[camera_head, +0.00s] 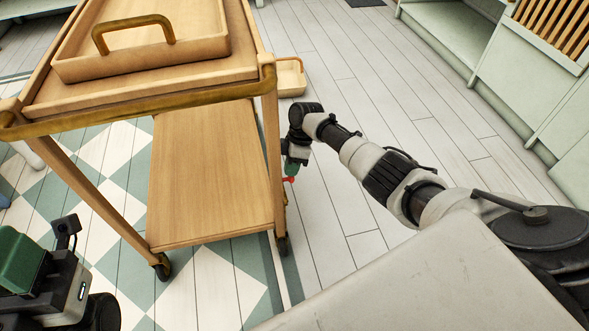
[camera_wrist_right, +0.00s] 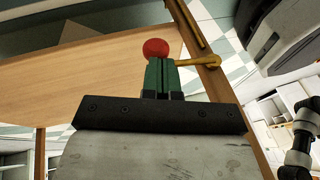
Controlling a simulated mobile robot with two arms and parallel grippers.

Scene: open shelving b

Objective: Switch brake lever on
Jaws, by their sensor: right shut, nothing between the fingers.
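The brake lever is a brass rod (camera_wrist_right: 203,62) with a round red knob (camera_wrist_right: 155,48), mounted low on the cart's near right leg.
The wooden cart (camera_head: 212,185) stands on casters, with a tray (camera_head: 150,62) on its top. A small wooden box-like piece (camera_head: 291,78) lies beyond it. Free plank floor (camera_head: 340,70) is on the right, before pale shelving (camera_head: 515,85). A pale flat surface fills the lower right.

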